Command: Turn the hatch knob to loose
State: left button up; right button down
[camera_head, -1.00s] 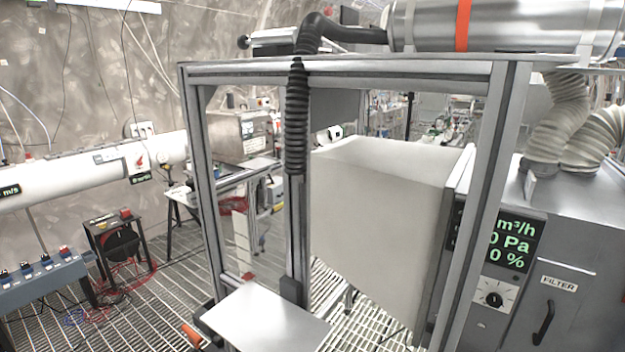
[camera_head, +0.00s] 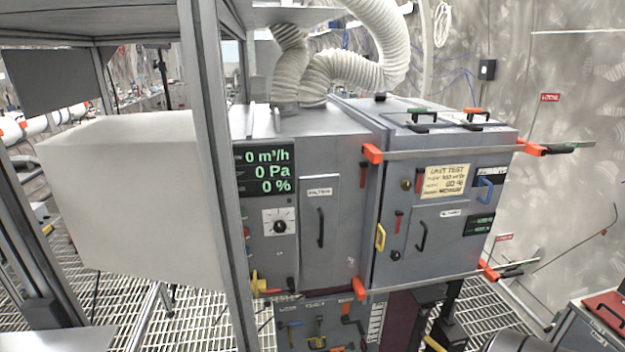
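A grey cabinet (camera_head: 340,195) with several doors stands in the middle of the head view. Its right section has a small hatch with a black handle (camera_head: 421,236), a black round knob (camera_head: 395,255) at lower left, a red lever (camera_head: 398,222) and a yellow handle (camera_head: 380,238). A black dial (camera_head: 279,226) on a white plate is on the left panel, under a green display (camera_head: 266,172). Neither gripper is in view.
A metal frame post (camera_head: 212,150) and a white box (camera_head: 125,195) stand at left, before the cabinet. Orange-tipped bars (camera_head: 450,152) cross the right section. A tool panel (camera_head: 320,325) hangs below. A red-topped case (camera_head: 605,312) is at lower right. Grated floor shows between.

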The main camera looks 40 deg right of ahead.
aim_at(395, 255)
jog(key=z, duration=1.5)
